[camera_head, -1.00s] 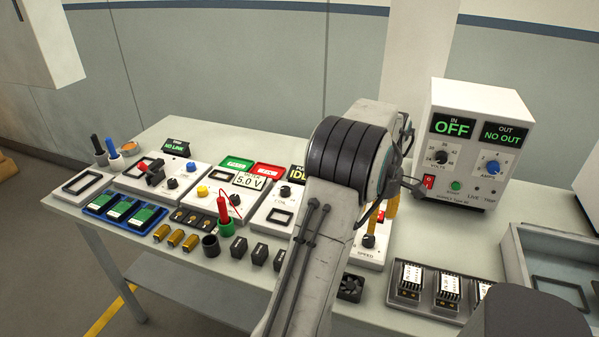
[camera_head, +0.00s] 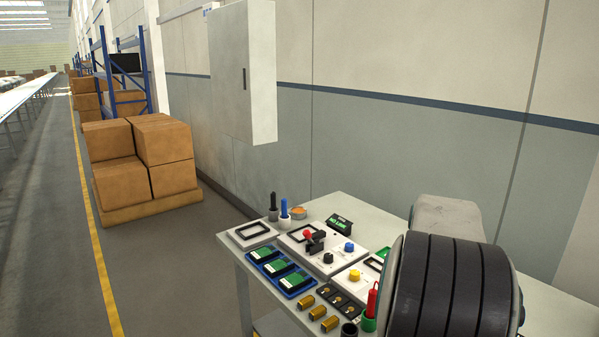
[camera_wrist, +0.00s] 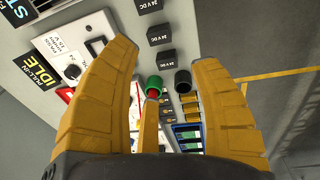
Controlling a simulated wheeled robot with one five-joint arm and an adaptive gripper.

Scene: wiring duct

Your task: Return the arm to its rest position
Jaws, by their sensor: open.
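My gripper (camera_wrist: 165,58) shows in the wrist view, its two yellow fingers spread wide apart with nothing held between them. It points down over the bench. A green holder with a red probe (camera_wrist: 153,88) and a black cup (camera_wrist: 183,82) show in the gap between the fingers, below them. In the head view my arm's thick dark-ribbed joint fills the lower right, and the gripper itself is out of sight.
The bench (camera_head: 345,208) carries control panels, a blue tray of green modules (camera_head: 282,272), brass cylinders (camera_head: 318,312) and a red probe (camera_head: 372,300). A wall cabinet (camera_head: 243,75) hangs behind. Stacked boxes (camera_head: 143,160) stand at left, beside a clear floor aisle.

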